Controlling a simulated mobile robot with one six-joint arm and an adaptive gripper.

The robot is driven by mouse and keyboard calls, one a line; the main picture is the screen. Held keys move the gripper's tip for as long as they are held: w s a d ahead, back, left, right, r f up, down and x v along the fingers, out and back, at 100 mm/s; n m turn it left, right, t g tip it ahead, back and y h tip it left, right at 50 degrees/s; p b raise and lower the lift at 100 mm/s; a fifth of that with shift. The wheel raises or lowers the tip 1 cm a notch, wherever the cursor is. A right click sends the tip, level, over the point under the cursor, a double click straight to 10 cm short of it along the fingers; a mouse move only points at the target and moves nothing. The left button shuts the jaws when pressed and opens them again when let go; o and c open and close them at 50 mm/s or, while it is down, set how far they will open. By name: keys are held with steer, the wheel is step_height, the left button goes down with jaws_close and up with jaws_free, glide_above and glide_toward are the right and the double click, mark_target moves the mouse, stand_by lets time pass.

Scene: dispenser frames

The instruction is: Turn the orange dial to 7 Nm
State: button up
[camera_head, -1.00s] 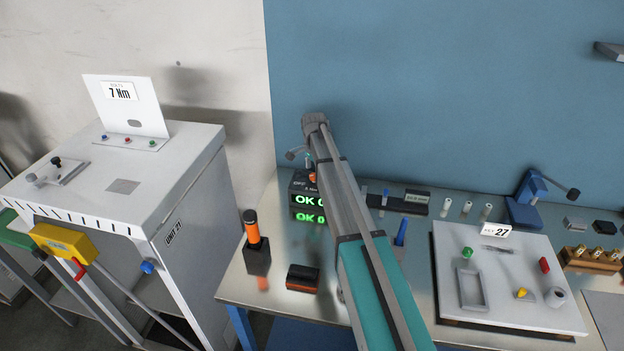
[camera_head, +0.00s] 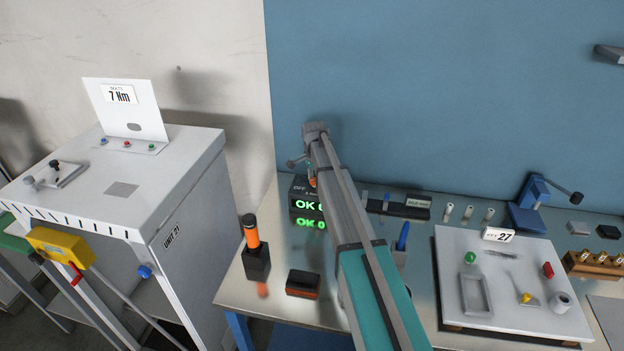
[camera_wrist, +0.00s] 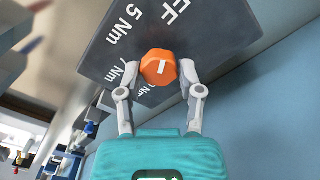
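The orange dial (camera_wrist: 158,67) sits on a dark panel (camera_wrist: 205,30) in the wrist view. Its white mark stands nearly upright in the picture, roughly toward the partly cut "FF" label at the top. "5 Nm" and "7 Nm" labels are to the dial's left; another Nm label below is partly hidden by a finger. My gripper (camera_wrist: 160,72) is open, one finger on each side of the dial. A small gap shows at the left finger; contact on the right cannot be told. In the head view the dial (camera_head: 312,181) is mostly hidden by my arm.
The dial's black box (camera_head: 299,188) has a green "OK" display. A card (camera_head: 119,95) reading "7 Nm" stands on the white cabinet at left. An orange-handled tool (camera_head: 251,232) in a black holder and a dark block (camera_head: 302,283) stand in front. The blue wall is close behind.

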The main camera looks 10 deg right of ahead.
steer(key=shift+w, duration=0.1)
jaws_close()
steer(key=shift+a, duration=0.15)
